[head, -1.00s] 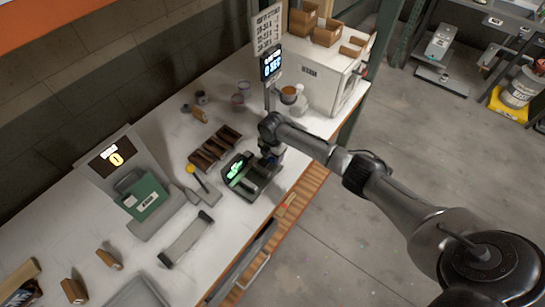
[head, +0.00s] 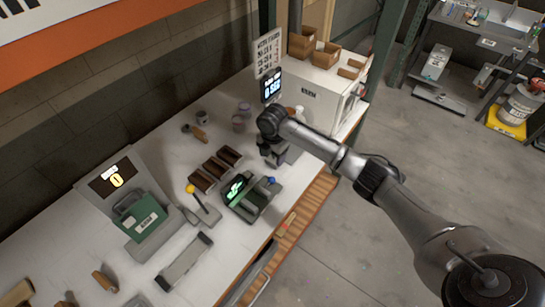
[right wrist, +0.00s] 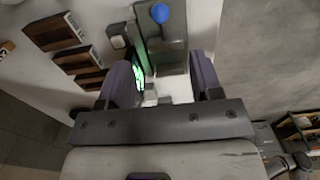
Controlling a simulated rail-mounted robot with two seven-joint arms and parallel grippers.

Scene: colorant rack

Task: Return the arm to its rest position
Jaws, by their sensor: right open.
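My right arm (head: 370,182) reaches in from the right side of the head view. Its gripper (head: 277,157) hangs above the workbench (head: 90,265), just behind the device with a green-lit display (head: 237,188) and a blue knob (head: 271,181). In the right wrist view the two dark fingers of the gripper (right wrist: 163,88) are apart, with nothing held between them. The blue knob (right wrist: 161,13) shows beyond the fingers, and the green display (right wrist: 138,75) is partly hidden by the left finger. My left gripper is not in view.
A brown compartment rack (head: 215,168) and a yellow-knobbed lever (head: 191,189) stand left of the green-lit device. A large white box (head: 318,95) stands behind the arm. A scale holding a green case (head: 140,215) is at left. Open floor (head: 400,265) lies right of the bench.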

